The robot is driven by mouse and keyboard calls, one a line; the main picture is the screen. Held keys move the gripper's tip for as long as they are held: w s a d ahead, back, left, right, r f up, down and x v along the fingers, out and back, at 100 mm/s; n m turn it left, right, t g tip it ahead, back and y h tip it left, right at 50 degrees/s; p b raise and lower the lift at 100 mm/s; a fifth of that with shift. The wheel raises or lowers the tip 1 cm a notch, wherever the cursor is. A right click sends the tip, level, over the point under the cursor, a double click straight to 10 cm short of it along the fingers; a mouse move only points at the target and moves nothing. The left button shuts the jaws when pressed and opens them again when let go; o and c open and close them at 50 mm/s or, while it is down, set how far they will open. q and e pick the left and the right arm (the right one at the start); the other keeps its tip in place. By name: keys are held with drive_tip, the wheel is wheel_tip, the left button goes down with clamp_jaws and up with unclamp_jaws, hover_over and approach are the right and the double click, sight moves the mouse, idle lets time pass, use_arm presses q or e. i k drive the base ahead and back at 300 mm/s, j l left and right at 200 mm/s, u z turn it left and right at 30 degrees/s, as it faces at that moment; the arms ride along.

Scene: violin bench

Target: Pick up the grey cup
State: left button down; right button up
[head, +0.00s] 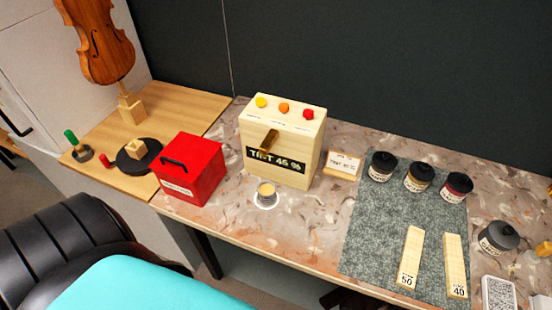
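Neither of my grippers shows in the head view, and nothing is holding the cup.
The cream tint box (290,142) is close behind the cup; a red box (190,168) with a black handle is to its left. Several dark jars and two wooden strips are on the right, mostly around a grey mat (367,240). Bench in front of the cup is clear.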

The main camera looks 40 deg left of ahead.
sight(267, 191)
drive_tip(key=j+u, duration=0.15)
drive_tip(key=u, duration=0.3)
drive_tip(key=j+u, duration=0.15)
drive_tip(key=u, duration=0.35)
